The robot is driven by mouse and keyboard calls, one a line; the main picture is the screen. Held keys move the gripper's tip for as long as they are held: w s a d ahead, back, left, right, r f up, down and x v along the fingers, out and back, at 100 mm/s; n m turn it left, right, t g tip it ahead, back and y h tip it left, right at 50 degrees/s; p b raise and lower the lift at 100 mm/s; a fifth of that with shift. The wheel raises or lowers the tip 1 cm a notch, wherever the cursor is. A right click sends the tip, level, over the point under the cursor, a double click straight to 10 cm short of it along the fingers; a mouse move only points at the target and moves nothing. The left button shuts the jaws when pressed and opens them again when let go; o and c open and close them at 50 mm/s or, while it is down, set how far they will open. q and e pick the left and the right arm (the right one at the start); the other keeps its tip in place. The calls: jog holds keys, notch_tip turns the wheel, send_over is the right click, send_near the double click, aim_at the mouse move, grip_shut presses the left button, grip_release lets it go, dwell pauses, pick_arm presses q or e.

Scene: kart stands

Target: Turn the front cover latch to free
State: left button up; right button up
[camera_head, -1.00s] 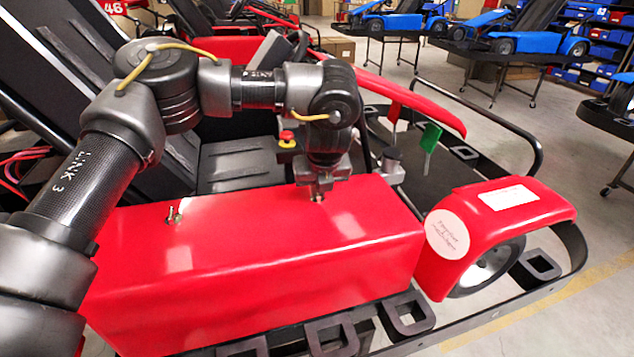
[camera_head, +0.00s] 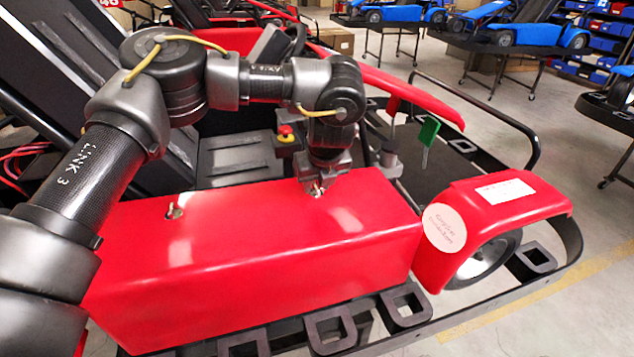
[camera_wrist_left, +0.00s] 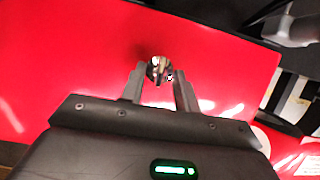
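The red cover (camera_head: 250,255) is a long box-shaped panel on the kart's side. A small metal latch (camera_head: 174,210) stands on its top near the left end. A second shiny metal latch (camera_wrist_left: 158,69) shows in the left wrist view, at the fingertips of my left gripper (camera_wrist_left: 158,80). The fingers are apart, one on each side of this latch, with a small gap visible. In the head view my left gripper (camera_head: 317,190) is tilted, low over the cover's far edge, and largely hides that latch. My right gripper is not in view.
A red fender (camera_head: 490,215) with a round white label is at the right. A black frame rail (camera_head: 405,303) runs along the front.

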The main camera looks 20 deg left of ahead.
pick_arm(q)
jog(key=b+v, duration=0.2)
jog(key=v, duration=0.9)
jog(key=shift+b, duration=0.3)
jog(key=shift+s+f, duration=0.1)
jog(key=shift+f, duration=0.05)
